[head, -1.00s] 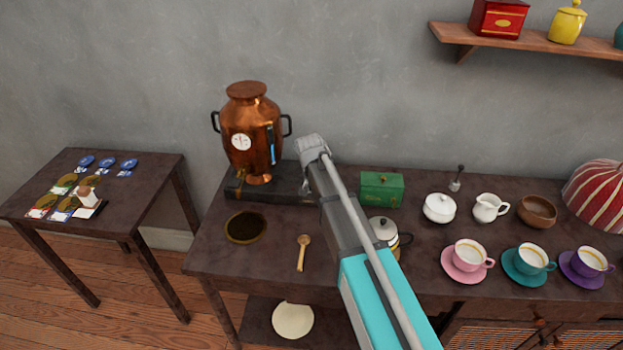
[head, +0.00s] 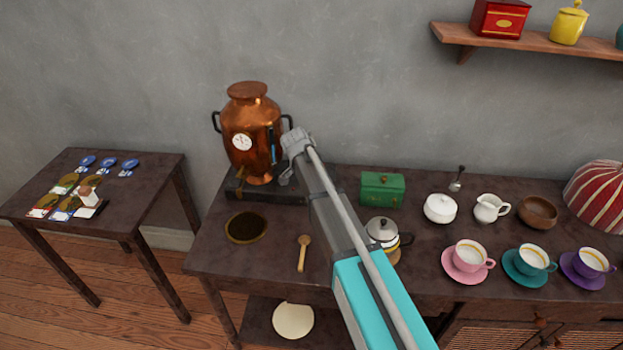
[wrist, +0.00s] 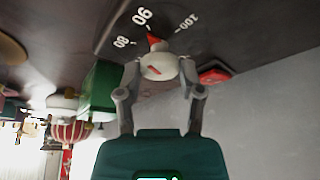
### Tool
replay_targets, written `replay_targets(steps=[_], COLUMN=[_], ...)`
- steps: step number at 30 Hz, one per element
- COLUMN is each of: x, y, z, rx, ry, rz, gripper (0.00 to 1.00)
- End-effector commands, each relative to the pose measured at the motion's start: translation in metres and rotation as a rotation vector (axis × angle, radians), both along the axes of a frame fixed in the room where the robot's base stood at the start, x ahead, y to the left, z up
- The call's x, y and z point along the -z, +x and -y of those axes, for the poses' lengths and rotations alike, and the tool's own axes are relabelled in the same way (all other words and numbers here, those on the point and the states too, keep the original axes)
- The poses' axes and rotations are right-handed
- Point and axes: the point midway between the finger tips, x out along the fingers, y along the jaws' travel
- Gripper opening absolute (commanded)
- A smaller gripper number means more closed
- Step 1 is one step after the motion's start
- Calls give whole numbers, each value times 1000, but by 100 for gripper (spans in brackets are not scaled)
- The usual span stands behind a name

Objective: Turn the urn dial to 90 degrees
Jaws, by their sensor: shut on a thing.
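The copper urn (head: 250,130) stands on a black base (head: 260,190) at the left of the dark sideboard. In the wrist view the urn dial (wrist: 158,68) is a pale knob with a red pointer, in front of a dark face marked 80, 90 and 100. My gripper (wrist: 160,62) is shut on the dial, one finger on each side. In the head view my arm reaches to the right end of the base, and the dial is hidden there.
A green box (head: 382,190) and a teapot (head: 382,230) stand right of my arm. A wooden spoon (head: 303,253) and a round dark mat (head: 246,227) lie in front of the urn. Cups on saucers stand further right. A wall shelf (head: 540,38) hangs at upper right.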

Motion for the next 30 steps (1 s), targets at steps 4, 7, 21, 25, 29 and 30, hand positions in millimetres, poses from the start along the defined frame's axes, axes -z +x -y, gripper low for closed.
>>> replay_targets(steps=[4,7,21,25,29,30], x=[1,1,1,1,1,0], y=[-1,-1,-1,-1,-1,-1], z=[-2,-2,-2,-3,-3,-3], rx=[38,56,73,73,72,71], ry=[3,3,5,5,5,5], rz=[-5,-4,-5,-5,-3,-4], gripper=[2,2,2,2,57,64])
